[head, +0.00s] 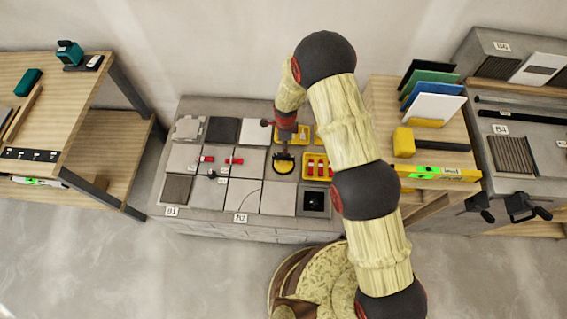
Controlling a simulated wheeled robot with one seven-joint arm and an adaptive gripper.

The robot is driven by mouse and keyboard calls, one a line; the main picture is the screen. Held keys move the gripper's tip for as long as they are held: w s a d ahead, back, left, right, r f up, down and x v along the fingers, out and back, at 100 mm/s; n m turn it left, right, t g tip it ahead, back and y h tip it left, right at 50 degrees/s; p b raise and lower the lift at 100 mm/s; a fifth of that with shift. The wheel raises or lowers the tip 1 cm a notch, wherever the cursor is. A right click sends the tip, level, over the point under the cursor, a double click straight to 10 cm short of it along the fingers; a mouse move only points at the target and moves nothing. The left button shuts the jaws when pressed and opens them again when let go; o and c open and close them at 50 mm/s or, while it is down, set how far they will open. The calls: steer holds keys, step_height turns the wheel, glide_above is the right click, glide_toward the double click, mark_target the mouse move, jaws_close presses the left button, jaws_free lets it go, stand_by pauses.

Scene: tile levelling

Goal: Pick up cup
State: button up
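My gripper (284,154) points down over the right middle of the tiled bench (195,213). It is small and dark here, and I cannot see whether its fingers are open or shut. A dark round piece with a yellow edge (283,167), which may be the cup, is right at the gripper's tip. The gripper partly hides it, and I cannot tell whether they touch.
A yellow tray of red pieces (316,167) is just right of the gripper. Grey tiles (245,195) and small red clips (207,159) lie to the left. Wooden benches flank both sides, the right one holding a yellow level (437,173).

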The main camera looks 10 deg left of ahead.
mark_target(283, 157)
steer(key=shift+m, duration=0.3)
steer(key=f, duration=0.4)
steer(key=shift+s+a+f+b, duration=0.25)
steer(key=shift+s+f+b, duration=0.05)
steer(key=shift+s+f, duration=0.05)
step_height(283, 157, down, 6)
steer(key=shift+w+a+r+b, duration=0.1)
steer(key=shift+b, duration=1)
steer(key=shift+c, duration=0.4)
jaws_close()
